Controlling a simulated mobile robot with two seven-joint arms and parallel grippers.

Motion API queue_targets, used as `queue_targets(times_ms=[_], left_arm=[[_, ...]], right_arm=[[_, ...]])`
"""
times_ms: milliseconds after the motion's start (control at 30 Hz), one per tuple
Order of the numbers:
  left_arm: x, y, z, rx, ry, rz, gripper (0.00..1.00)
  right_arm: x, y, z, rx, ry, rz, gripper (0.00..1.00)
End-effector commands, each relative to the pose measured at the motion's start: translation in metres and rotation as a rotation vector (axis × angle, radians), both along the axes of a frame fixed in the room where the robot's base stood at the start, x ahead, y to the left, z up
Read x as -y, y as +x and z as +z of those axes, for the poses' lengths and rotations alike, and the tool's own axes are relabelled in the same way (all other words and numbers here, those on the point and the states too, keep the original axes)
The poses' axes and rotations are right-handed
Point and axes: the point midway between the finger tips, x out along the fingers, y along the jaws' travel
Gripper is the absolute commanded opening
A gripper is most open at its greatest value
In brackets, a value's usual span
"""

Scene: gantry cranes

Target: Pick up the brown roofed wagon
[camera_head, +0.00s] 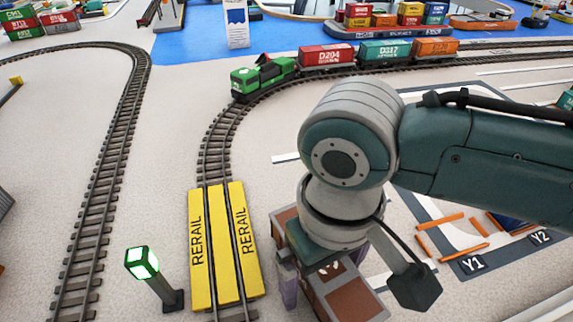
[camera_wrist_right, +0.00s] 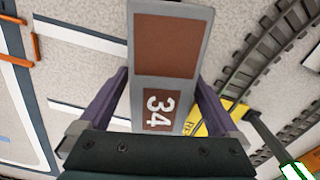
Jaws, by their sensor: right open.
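The brown roofed wagon (camera_head: 352,297) lies off the rails, just right of the yellow rerail ramp, partly hidden under my right arm. In the right wrist view the wagon (camera_wrist_right: 165,45) shows a grey frame, brown panels and the number 34. My right gripper (camera_head: 322,268) is directly over the wagon. In the right wrist view its purple fingers (camera_wrist_right: 160,98) are open on either side of the wagon, with slim gaps; contact is not visible. My left gripper is out of view.
The yellow rerail ramp (camera_head: 223,248) lies close left of the wagon. A post with a green lamp (camera_head: 143,262) stands left of it. A green locomotive (camera_head: 262,76) with several wagons is on the curved track behind. Orange bars (camera_head: 465,252) lie at the right.

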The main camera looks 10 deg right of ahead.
Motion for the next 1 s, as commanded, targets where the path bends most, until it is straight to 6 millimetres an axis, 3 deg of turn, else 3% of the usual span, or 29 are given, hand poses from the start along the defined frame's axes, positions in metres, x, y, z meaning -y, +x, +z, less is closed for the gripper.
queue_targets(times_ms=[267,1000], left_arm=[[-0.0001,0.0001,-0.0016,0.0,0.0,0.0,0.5],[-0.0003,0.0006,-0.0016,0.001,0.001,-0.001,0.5]], right_arm=[[-0.0002,0.0,-0.005,0.001,0.001,0.001,0.97],[0.0,0.0,-0.0048,0.0,0.0,0.001,0.15]])
